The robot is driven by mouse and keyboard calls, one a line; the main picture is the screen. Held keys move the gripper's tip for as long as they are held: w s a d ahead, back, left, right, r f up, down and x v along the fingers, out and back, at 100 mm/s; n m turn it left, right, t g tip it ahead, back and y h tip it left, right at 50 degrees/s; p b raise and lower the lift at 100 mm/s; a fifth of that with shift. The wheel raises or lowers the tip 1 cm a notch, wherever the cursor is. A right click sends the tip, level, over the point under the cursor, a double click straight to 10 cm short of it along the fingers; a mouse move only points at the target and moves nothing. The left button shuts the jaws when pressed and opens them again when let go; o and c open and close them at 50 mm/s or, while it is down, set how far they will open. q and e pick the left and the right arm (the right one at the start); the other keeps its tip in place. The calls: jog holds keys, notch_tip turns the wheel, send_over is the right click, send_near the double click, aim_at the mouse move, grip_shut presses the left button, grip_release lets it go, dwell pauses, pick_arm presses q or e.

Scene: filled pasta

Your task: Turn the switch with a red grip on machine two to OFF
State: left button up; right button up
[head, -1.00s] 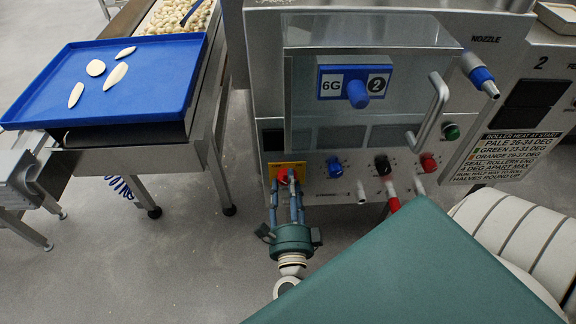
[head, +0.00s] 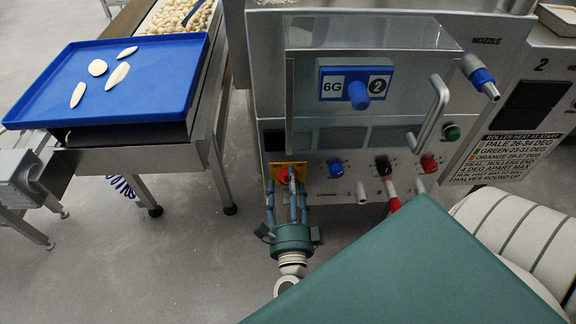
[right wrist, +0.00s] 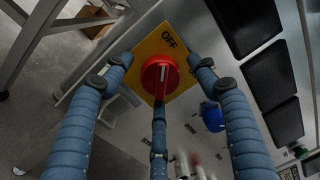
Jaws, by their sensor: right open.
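The red grip (head: 283,175) of the switch sits on a yellow plate (head: 276,168) at the lower left of the machine front. In the right wrist view the round red grip (right wrist: 152,72) has a white line running roughly up and down. My right gripper (head: 288,186) is open at the switch. In the right wrist view, two blue fingers stand on either side of the grip and one is below it. I cannot tell whether any finger touches it. My left gripper is out of view.
A blue knob (head: 335,168), a black knob (head: 383,165) and a red knob (head: 429,163) sit to the right on the panel. A metal handle (head: 432,112) sticks out above them. A blue tray (head: 105,115) stands at left. Grey floor is clear between.

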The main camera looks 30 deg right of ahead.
jog(key=r+v, duration=0.1)
jog(key=v, duration=1.1)
jog(key=shift+f, duration=0.4)
jog(key=shift+w+a, duration=0.1)
jog(key=shift+a, duration=0.05)
